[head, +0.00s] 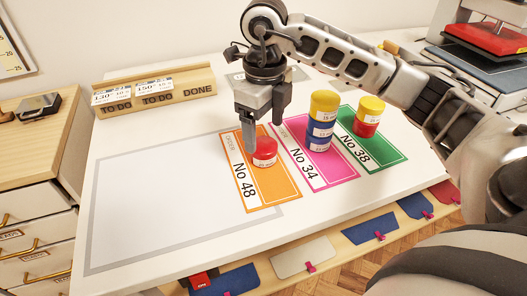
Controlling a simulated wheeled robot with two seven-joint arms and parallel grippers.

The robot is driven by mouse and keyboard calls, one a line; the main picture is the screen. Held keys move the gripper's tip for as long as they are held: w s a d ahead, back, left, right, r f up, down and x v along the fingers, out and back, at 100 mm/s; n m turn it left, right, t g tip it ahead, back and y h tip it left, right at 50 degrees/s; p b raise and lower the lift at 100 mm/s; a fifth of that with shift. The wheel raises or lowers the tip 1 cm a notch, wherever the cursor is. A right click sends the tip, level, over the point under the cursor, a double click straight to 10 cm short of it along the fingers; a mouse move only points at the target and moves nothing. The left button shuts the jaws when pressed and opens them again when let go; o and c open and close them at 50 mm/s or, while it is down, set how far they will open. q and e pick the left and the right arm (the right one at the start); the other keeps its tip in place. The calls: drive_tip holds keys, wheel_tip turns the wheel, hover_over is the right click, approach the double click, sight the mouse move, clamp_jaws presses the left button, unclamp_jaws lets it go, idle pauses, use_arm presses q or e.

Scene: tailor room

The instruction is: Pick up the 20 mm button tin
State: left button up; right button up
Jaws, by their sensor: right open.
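A red tin (265,152) with a white label stands on the orange No 48 card (276,190). My right gripper (264,128) points down just above and behind this tin. Its jaws are apart with nothing between them, and one finger reaches down beside the tin's left side. On the pink No 34 card (340,178) is a stack with a yellow tin (324,104) on top of blue tins (320,137). On the green No 38 card (382,155) a yellow tin (371,108) sits on a red tin (365,128). The label sizes are too small to read surely. My left gripper is out of view.
A wooden TO DO / DONE rack (155,92) with paper slips stands at the table's back left. The grey-outlined area (165,205) at left is bare. A press with a red plate (490,38) stands at the back right. Drawers (35,225) flank the table's left.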

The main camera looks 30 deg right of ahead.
sight(264, 145)
drive_tip(key=shift+a+f+p, duration=0.1)
drive_tip(key=shift+f+p, duration=0.3)
drive_tip(key=shift+f, duration=2.4)
drive_tip(key=c, duration=1.1)
